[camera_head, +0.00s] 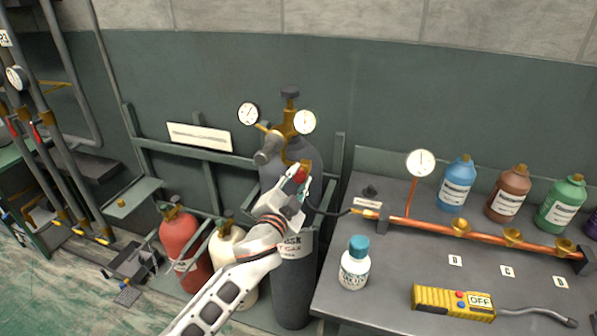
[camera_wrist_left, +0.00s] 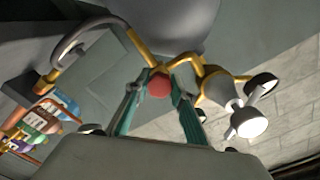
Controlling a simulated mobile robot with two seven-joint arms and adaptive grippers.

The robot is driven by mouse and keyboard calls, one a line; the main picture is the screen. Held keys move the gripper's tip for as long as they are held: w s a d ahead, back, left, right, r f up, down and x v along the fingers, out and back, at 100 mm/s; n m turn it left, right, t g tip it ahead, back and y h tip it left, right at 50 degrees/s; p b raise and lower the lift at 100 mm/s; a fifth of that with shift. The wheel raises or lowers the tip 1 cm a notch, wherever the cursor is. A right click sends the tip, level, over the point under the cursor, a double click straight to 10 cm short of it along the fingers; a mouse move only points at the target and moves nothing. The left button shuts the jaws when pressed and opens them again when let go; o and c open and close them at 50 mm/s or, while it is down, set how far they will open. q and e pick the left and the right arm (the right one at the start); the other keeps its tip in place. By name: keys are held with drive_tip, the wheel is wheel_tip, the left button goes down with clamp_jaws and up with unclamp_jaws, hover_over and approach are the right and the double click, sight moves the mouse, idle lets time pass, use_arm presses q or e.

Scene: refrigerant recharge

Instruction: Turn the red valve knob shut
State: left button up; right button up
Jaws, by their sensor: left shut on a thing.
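The red valve knob (camera_head: 300,176) is on the brass fitting at the front of the tall grey gas cylinder (camera_head: 292,262). My left gripper (camera_head: 304,186) reaches up to it from below. In the left wrist view the red knob (camera_wrist_left: 159,86) sits between the two green fingertips (camera_wrist_left: 160,80), which are shut on it. The knob's turn angle cannot be told. My right gripper is not in view.
Two gauges flank the brass regulator (camera_head: 288,122) above the knob. A dark hose runs right to the copper manifold (camera_head: 480,232) on the grey bench. A red cylinder (camera_head: 184,250) and a cream cylinder (camera_head: 228,246) stand left.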

use_arm(q)
drive_tip(key=shift+m+p, duration=0.5)
drive_tip(key=shift+m, duration=1)
drive_tip(key=shift+m+p, duration=0.6)
drive_tip(key=shift+m, duration=0.7)
drive_tip(key=shift+m+p, duration=0.3)
drive_tip(key=shift+m, duration=0.6)
drive_tip(key=m, duration=1.1)
drive_tip(key=shift+m, duration=0.8)
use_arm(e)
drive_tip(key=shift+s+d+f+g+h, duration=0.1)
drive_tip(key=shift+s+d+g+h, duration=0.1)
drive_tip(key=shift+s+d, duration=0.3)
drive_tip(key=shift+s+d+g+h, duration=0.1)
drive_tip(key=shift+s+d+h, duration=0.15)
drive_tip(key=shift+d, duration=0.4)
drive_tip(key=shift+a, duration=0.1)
